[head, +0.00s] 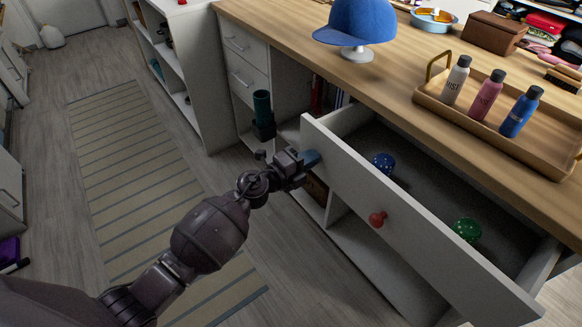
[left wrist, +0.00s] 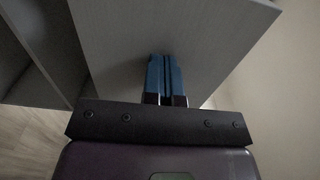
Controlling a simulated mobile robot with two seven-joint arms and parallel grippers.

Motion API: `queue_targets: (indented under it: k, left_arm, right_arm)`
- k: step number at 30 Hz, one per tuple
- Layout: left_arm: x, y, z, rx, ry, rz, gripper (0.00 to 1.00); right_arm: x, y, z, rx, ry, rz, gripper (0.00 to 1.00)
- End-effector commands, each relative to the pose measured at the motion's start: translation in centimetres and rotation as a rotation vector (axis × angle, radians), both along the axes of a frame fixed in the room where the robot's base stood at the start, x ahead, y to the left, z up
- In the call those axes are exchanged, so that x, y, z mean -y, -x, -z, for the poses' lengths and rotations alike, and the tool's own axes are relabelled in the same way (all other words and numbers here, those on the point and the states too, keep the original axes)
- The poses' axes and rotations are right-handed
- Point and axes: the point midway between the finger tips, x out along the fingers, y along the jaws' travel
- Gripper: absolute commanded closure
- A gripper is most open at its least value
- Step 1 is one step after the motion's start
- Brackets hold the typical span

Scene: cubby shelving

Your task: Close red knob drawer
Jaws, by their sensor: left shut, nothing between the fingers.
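The white drawer (head: 335,180) with the red knob (head: 377,219) is pulled out from under the wooden counter. A blue ball (head: 384,163) and a green ball (head: 467,230) lie inside it. My left gripper (head: 312,158) is shut and empty, with its blue fingertips at the drawer front near its far left end, left of the knob. In the left wrist view the shut blue fingers (left wrist: 165,78) point at a flat pale panel (left wrist: 185,40); I cannot tell whether they touch it. The knob is not visible in that view. My right gripper is not in view.
The counter (head: 400,90) holds a blue cap on a stand (head: 356,25) and a wooden tray (head: 555,150) with three bottles. Below the open drawer are open cubbies (head: 365,265). The floor with a striped rug (head: 140,185) is clear at left.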

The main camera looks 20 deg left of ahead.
Motion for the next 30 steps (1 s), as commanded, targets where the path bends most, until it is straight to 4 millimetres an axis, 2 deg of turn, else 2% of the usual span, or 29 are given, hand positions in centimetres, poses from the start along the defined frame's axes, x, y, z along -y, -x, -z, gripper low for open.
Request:
queue_targets:
  k: [1, 6, 15, 21, 30]
  left_arm:
    - [1.0, -1.4, -0.3, 0.005, 0.002, 0.001, 1.00]
    - [3.8, -5.1, 0.1, 0.000, 0.002, 0.002, 1.00]
    - [7.7, -10.5, 0.5, -0.005, 0.001, 0.001, 1.00]
    - [9.4, -12.8, 0.5, -0.005, 0.001, 0.001, 1.00]
    - [10.5, -14.3, 0.1, -0.001, 0.001, 0.000, 1.00]
  right_arm:
    - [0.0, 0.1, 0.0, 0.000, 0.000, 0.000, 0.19]
    - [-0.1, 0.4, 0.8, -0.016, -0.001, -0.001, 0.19]
    - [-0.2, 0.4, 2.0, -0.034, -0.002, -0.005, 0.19]
    - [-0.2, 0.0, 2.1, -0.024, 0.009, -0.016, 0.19]
    - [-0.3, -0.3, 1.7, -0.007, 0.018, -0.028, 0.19]
